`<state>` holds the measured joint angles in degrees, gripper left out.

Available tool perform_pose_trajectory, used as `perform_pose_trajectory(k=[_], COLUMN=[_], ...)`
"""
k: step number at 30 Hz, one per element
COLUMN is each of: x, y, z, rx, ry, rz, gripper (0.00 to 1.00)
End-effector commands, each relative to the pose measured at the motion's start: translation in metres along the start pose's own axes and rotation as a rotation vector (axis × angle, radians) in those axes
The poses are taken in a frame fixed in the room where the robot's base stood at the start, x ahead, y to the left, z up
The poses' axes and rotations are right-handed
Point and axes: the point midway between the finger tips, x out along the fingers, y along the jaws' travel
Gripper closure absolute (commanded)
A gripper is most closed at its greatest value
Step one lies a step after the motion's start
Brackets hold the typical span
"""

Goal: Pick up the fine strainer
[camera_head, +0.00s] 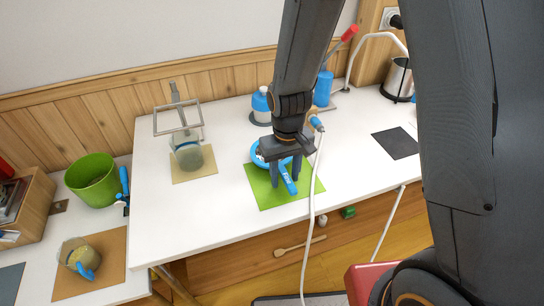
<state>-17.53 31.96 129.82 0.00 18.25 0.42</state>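The strainer (289,181) has a blue rim and a blue handle and is on the green mat (252,182) on the white table. Its handle points toward the table's front edge. Its bowl is partly hidden behind my gripper. My gripper (286,177) points down over the strainer, its two dark fingers apart, one on each side of the handle in this view. I cannot tell whether the fingers touch the handle. Whether the mesh is fine cannot be made out.
A glass jar (188,156) under a metal stand is to the left on a tan mat. A blue and white container (261,104) stands behind. A white hose (313,200) hangs just right of my gripper. A green pot (93,181) is far left. The table's left front is clear.

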Motion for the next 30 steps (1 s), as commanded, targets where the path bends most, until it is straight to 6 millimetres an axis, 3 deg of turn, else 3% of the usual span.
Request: perform_pose_trajectory(k=[11,18,30], x=[0.0099,0.0097,0.0068], y=[0.0002,0.0003,0.0002], z=[0.0001,0.0001,-0.0006], rx=[0.000,0.000,0.000], ry=[0.001,0.001,0.002], rz=[0.000,0.000,0.000], gripper=[0.61,0.98,1.00])
